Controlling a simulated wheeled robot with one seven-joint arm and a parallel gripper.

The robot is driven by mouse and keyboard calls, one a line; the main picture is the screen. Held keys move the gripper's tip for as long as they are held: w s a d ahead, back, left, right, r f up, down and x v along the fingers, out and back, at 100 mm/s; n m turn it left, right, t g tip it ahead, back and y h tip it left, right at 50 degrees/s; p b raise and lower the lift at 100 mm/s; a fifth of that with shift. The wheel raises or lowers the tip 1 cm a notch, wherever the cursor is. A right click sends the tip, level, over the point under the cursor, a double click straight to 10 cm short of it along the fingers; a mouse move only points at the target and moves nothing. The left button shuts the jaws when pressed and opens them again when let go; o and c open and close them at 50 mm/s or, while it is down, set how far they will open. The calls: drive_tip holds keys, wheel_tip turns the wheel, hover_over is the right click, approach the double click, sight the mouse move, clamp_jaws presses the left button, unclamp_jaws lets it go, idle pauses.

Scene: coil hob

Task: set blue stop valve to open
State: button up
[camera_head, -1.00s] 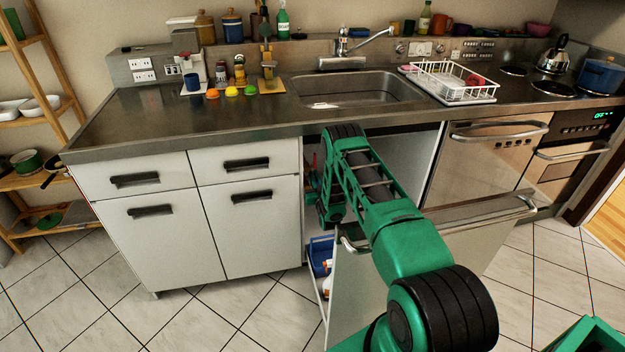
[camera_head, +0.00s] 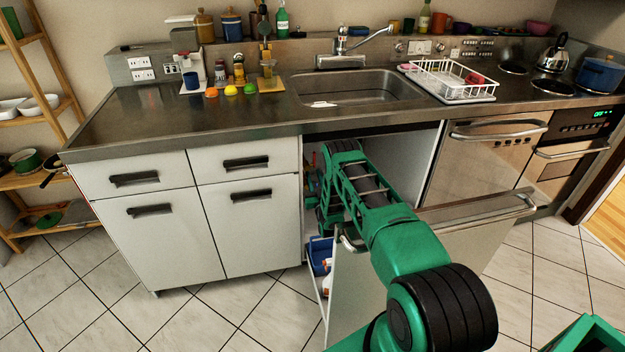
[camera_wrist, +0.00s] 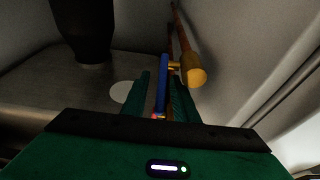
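The blue stop valve handle (camera_wrist: 162,85) shows in the wrist view as a long narrow blue bar, lying nearly in line with my view. It sits beside a copper-coloured pipe (camera_wrist: 184,35) and a round yellow-orange part (camera_wrist: 196,77). My gripper (camera_wrist: 160,98) has its two green fingers apart, with the blue handle seen between them. The right finger looks close to the handle and a gap shows on the left; I cannot tell whether either touches. In the head view my arm reaches into the cabinet under the sink, and the gripper and valve are hidden.
A dark cylinder (camera_wrist: 82,30) hangs at upper left in the wrist view. Pale cabinet walls stand close on the right. In the head view the pulled-out cabinet front (camera_head: 440,250) lies below my arm, with a blue container (camera_head: 321,253) behind its left edge. The sink (camera_head: 355,88) is above.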

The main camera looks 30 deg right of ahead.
drive_tip(key=v, duration=1)
drive_tip(key=shift+s+f, duration=0.2)
drive_tip(key=shift+s, duration=0.15)
drive_tip(key=shift+a, duration=0.1)
drive_tip(key=c, duration=0.3)
drive_tip(key=shift+w+r+g, duration=0.65)
drive_tip(key=shift+r+g, duration=0.05)
drive_tip(key=shift+r, duration=0.2)
drive_tip(key=g+y, duration=0.2)
drive_tip(key=g, duration=0.4)
approach(317, 184)
drive_tip(key=x, duration=1.1)
drive_tip(key=shift+w, duration=0.2)
